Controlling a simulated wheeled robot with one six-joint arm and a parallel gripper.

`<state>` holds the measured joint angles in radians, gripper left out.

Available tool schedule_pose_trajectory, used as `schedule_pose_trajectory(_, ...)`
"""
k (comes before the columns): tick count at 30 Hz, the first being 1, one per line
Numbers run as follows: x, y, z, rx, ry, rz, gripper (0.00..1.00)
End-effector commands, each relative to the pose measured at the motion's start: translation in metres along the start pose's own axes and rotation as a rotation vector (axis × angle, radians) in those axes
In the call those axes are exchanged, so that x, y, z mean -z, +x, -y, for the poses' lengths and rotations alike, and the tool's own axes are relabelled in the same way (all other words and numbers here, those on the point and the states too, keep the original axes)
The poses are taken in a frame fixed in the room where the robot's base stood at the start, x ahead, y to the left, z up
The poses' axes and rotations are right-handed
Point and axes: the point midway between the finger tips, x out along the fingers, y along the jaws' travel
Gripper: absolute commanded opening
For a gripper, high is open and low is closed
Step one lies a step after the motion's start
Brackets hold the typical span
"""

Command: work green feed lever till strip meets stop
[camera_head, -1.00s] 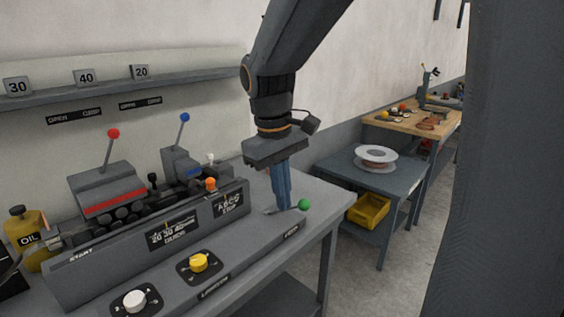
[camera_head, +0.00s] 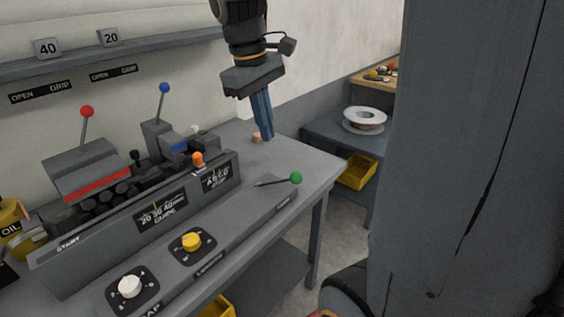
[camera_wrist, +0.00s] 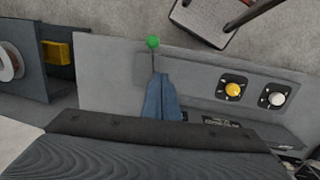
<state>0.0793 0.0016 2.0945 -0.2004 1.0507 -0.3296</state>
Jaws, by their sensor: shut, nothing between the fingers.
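The green-knobbed feed lever (camera_head: 295,178) sticks out near the front right corner of the grey bench, its thin rod pointing left from the knob. It also shows in the wrist view (camera_wrist: 153,43), beyond my fingertips. My gripper (camera_head: 268,138) is shut and empty, with its blue fingers pointing down over the back right part of the bench, behind the lever and apart from it. A small copper-coloured piece (camera_head: 257,137) shows beside the fingertips. I cannot make out the strip's end or whether it touches a stop.
The machine has a red-knobbed lever (camera_head: 87,112), a blue-knobbed lever (camera_head: 164,88) and an orange knob (camera_head: 198,158). A yellow dial (camera_head: 191,241) and a white dial (camera_head: 129,286) sit in front. A side table at right bears a white spool (camera_head: 364,119). Bare bench surrounds the green lever.

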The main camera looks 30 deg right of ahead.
Motion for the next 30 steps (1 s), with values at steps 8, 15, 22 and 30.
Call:
schedule_pose_trajectory(8,-0.001,0.055,0.001,0.002,-0.002,0.005,0.0)
schedule_pose_trajectory(15,-0.014,0.087,-0.006,0.001,0.0,0.002,0.0)
schedule_pose_trajectory(22,-0.025,0.101,-0.012,0.001,-0.003,0.001,0.0)
schedule_pose_trajectory(30,-0.026,0.102,-0.013,0.0,-0.004,-0.001,0.0)
